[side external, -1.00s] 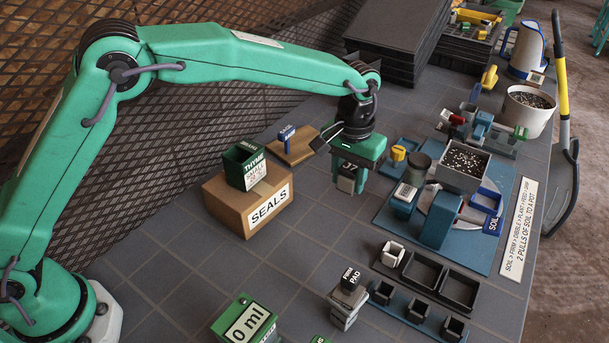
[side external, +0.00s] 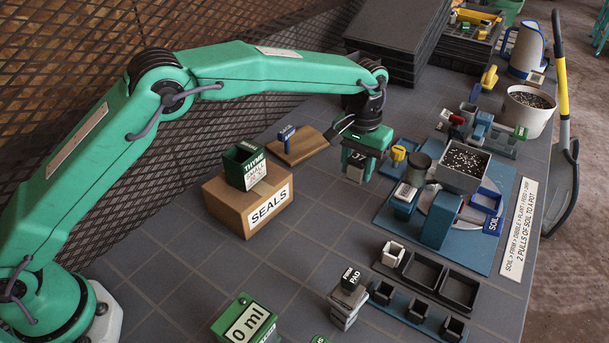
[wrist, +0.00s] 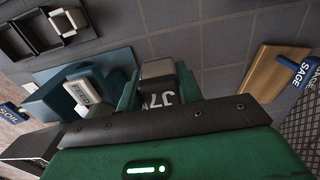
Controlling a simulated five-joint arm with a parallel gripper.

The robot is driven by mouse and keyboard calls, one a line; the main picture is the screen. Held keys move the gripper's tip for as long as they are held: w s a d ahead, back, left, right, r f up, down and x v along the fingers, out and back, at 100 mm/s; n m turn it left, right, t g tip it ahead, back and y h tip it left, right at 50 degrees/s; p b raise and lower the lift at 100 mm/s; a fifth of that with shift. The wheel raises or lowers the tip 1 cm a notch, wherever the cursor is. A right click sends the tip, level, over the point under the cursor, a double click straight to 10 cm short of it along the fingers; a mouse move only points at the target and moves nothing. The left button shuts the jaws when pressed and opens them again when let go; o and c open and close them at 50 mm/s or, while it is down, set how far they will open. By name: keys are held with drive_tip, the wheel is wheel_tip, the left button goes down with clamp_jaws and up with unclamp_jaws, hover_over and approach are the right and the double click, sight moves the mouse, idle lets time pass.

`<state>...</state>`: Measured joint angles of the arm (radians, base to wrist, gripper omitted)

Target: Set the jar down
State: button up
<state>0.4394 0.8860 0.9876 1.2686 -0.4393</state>
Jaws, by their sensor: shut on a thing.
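In the wrist view the jar (wrist: 158,84) sits between the green fingers. It has a dark grey top and a label that reads like "J7". The gripper hangs over the grey tiled bench, between the wooden block with the blue SAGE tag and the blue soil machine. The lower part of the jar is partly hidden by the fingers. I cannot tell whether its base touches the bench.
The SAGE block (side external: 297,147) is to the left. A SEALS box (side external: 225,208) carries a green THYME box (side external: 243,165). The bench (side external: 315,215) in front is clear.

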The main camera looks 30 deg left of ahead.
hover_over(343, 183)
wheel_tip(343, 183, down, 6)
drive_tip(key=shift+w+r, duration=0.1)
drive_tip(key=shift+r, duration=0.1)
drive_tip(key=shift+f, duration=0.1)
drive_tip(key=shift+f, duration=1.9)
drive_tip(key=shift+f, duration=0.1)
drive_tip(key=o, duration=1)
wheel_tip(343, 183, up, 12)
